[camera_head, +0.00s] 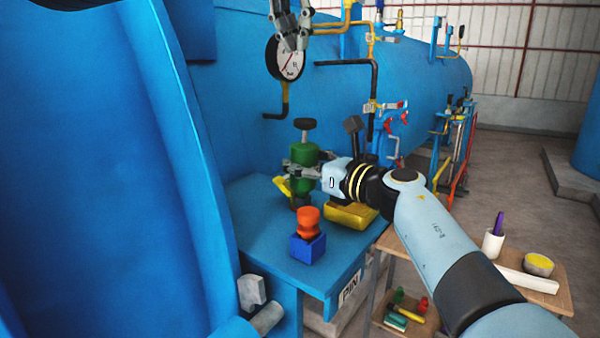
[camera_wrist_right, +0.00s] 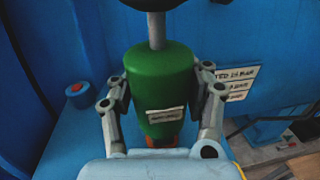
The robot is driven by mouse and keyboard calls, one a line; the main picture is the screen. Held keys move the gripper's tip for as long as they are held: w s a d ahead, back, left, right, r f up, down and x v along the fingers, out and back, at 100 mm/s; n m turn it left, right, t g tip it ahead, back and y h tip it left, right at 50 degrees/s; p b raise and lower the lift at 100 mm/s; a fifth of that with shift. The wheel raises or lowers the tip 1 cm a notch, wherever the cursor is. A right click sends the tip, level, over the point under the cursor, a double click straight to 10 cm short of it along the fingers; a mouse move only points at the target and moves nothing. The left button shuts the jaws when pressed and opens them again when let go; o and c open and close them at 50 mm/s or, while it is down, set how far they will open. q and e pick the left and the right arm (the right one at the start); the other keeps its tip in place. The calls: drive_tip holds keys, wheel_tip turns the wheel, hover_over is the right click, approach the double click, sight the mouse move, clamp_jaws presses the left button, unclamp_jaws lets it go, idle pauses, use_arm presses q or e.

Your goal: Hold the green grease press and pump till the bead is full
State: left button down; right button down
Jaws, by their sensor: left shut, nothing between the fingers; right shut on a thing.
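The green grease press (camera_head: 304,156) has a dark knob (camera_head: 304,123) on top of a grey rod. It stands upright over the blue shelf in the head view. My right gripper (camera_head: 300,170) is shut on its body. In the right wrist view the press (camera_wrist_right: 160,90) sits between the two fingers, with a small pale label on its front; the rod rises out of its top. A bit of orange-red shows below the press there. My left gripper (camera_head: 293,38) is shut and empty, higher up in front of the pressure gauge. No bead can be made out clearly.
An orange piece (camera_head: 308,222) stands in a blue block (camera_head: 307,247) on the blue shelf (camera_head: 255,240). A yellow block (camera_head: 350,214) lies under my right wrist. The large blue door (camera_head: 100,150) fills the left. A wooden cart (camera_head: 550,290) holds a white cup (camera_head: 492,243) and a bowl (camera_head: 538,264).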

drive_tip(key=shift+f, duration=0.3)
drive_tip(key=c, duration=1)
unclamp_jaws()
drive_tip(key=shift+c, duration=0.2)
drive_tip(key=o, duration=0.6)
drive_tip(key=shift+d+r, duration=0.15)
